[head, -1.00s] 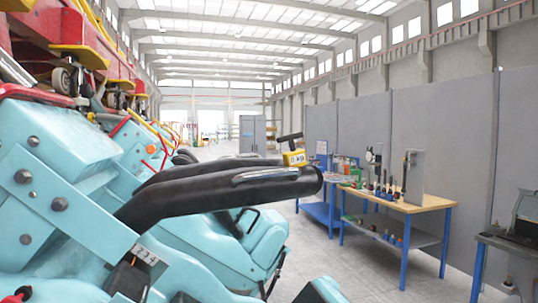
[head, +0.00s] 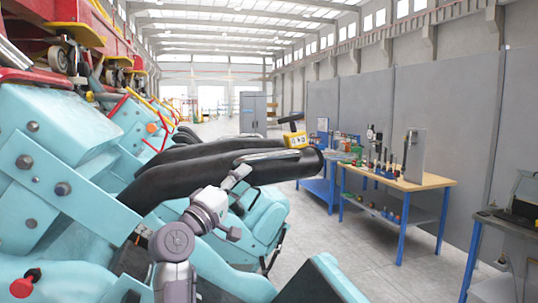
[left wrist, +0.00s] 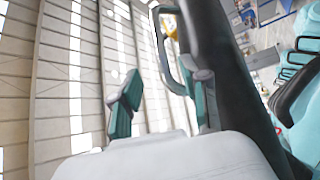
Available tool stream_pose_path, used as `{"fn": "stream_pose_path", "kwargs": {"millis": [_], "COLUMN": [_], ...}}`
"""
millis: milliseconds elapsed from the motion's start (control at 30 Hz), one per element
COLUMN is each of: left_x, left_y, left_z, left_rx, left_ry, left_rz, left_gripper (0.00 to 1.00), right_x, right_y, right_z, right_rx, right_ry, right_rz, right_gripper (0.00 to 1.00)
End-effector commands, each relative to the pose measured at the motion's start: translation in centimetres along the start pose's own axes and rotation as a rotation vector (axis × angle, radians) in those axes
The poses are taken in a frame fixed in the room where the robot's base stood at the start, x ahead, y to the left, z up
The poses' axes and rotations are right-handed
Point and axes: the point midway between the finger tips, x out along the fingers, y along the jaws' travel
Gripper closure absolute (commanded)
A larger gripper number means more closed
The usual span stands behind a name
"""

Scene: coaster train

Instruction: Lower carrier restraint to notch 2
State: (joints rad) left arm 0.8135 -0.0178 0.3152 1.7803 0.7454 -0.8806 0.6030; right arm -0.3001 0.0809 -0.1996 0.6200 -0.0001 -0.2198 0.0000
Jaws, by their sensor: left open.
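The carrier restraint (head: 225,169) is a thick black padded bar reaching right from the teal seat. A grey grab handle (head: 272,156) runs along its outer end. My left gripper (head: 237,178) is open just below and left of this handle. In the left wrist view the gripper (left wrist: 163,92) has its two fingers spread. The grey handle loop (left wrist: 163,45) lies ahead, its lower end near the right finger, and the black bar (left wrist: 228,70) passes just right of that finger. Contact cannot be told. A numbered plate (head: 143,232) sits by the restraint's base, its digits too small to read surely. My right gripper is not in view.
A yellow tag device (head: 295,140) with a black T-handle stands behind the bar's end. A red knob (head: 25,282) is at lower left. Teal seats (head: 262,222) lie below. A workbench (head: 410,182) with tools stands right, beyond clear floor.

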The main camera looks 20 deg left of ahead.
Motion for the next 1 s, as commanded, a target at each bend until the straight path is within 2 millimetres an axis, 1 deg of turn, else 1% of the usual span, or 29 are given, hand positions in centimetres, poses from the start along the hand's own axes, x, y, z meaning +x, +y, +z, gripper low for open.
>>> {"fn": "stream_pose_path", "kwargs": {"millis": [33,300,500,600,700,1000], "left_x": [1.1,7.0,10.4,11.4,11.9,12.1], "left_y": [0.5,0.6,0.3,0.2,0.1,0.0], "left_z": [-0.1,0.0,0.0,0.0,0.1,0.1], "left_rx": [-0.001,0.001,0.004,0.004,0.005,0.006], "left_ry": [-0.002,-0.004,-0.002,-0.003,-0.001,-0.001], "left_rz": [0.0,-0.003,-0.003,-0.002,-0.002,-0.002], "left_gripper": [0.55,0.55,0.55,0.55,0.55,0.55], "right_x": [-0.9,-3.7,-5.1,-5.5,-5.6,-5.6], "right_y": [0.0,-0.1,-0.1,-0.1,-0.1,-0.1], "right_z": [-0.1,-0.4,-0.6,-0.6,-0.6,-0.6], "right_rx": [0.0,0.001,0.001,0.001,0.001,0.0], "right_ry": [0.0,0.001,0.001,0.001,0.001,0.001], "right_rz": [0.0,-0.002,-0.002,-0.002,-0.002,-0.002], "right_gripper": [1.0,1.0,1.0,1.0,1.0,1.0]}}
